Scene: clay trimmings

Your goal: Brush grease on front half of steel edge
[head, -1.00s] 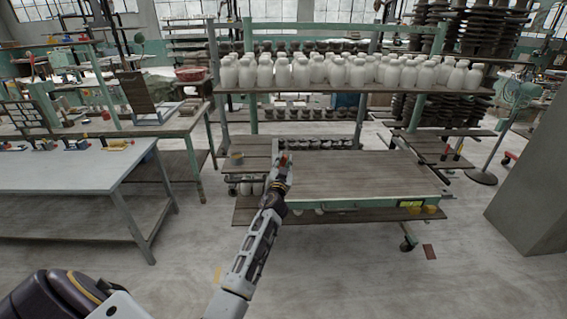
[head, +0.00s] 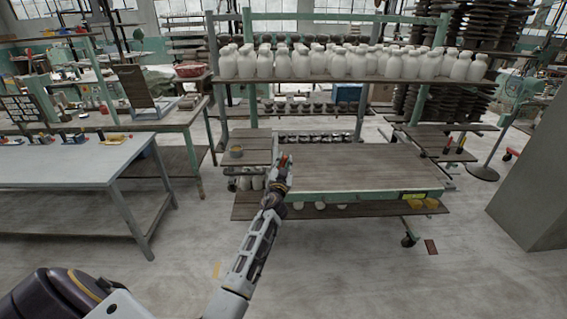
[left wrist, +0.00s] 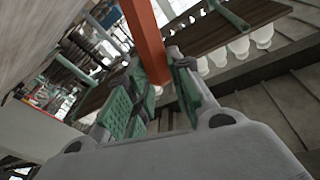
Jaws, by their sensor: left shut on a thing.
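My left gripper (head: 283,168) is in front of the wooden worktop, near its left end. It is shut on an orange-red bar-like handle, which shows in the left wrist view (left wrist: 146,40); its far end is out of that view, so I cannot tell whether it carries bristles. A small cup (head: 236,152) stands on the wooden surface left of the gripper. The worktop (head: 350,168) has a long straight front edge above a green rail (head: 375,198). I cannot make out a steel strip or any grease on it. My right gripper is not in view.
White bottles (head: 340,64) line a shelf above the worktop. A lower shelf (head: 330,211) holds a few yellow things. A grey table (head: 70,160) stands at left, and a grey block (head: 535,190) at right.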

